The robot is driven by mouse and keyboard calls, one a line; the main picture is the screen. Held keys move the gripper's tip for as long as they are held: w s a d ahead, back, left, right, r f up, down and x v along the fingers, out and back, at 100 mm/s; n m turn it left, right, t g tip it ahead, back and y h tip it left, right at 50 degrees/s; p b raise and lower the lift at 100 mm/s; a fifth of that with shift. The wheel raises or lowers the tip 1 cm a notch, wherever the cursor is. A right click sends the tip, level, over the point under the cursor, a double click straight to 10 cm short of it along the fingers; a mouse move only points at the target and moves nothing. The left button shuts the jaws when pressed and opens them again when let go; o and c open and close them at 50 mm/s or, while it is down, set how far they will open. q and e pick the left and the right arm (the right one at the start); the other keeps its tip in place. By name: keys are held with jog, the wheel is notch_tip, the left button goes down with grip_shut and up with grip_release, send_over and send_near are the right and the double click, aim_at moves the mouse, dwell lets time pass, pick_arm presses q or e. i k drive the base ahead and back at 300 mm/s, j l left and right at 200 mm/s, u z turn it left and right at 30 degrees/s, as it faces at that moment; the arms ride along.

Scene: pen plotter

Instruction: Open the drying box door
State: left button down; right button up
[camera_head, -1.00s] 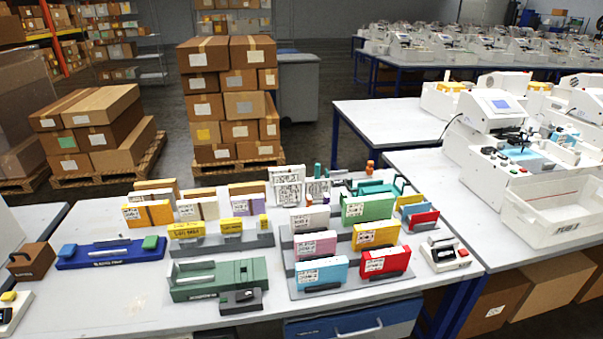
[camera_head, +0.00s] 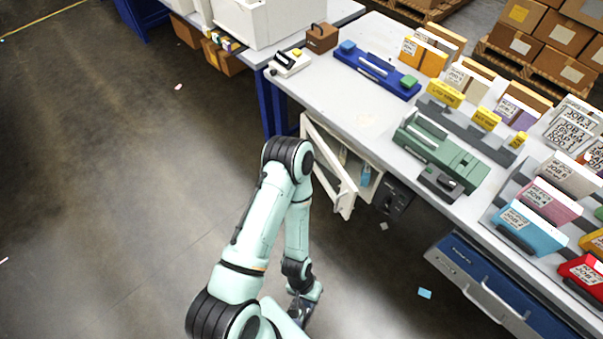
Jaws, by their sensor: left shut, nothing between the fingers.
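The drying box (camera_head: 374,186) is a white box under the front edge of the table. Its door (camera_head: 346,196), a white frame with a see-through middle, stands swung out from the box at an angle. A blue bottle (camera_head: 366,176) shows inside the opening. My left arm reaches in from the bottom. My left gripper (camera_head: 299,310) is shut and empty, low over the floor, below and apart from the door. Its fingertips are small and partly hidden by my arm. My right gripper is not in view.
The table (camera_head: 300,90) carries a green fixture (camera_head: 440,150), a blue tray (camera_head: 375,70) and several coloured blocks. A blue drawer (camera_head: 480,285) with a handle is under the table at right. The floor (camera_head: 110,190) at left is largely clear.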

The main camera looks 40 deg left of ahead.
aim_at(344, 202)
jog(key=u, duration=1.3)
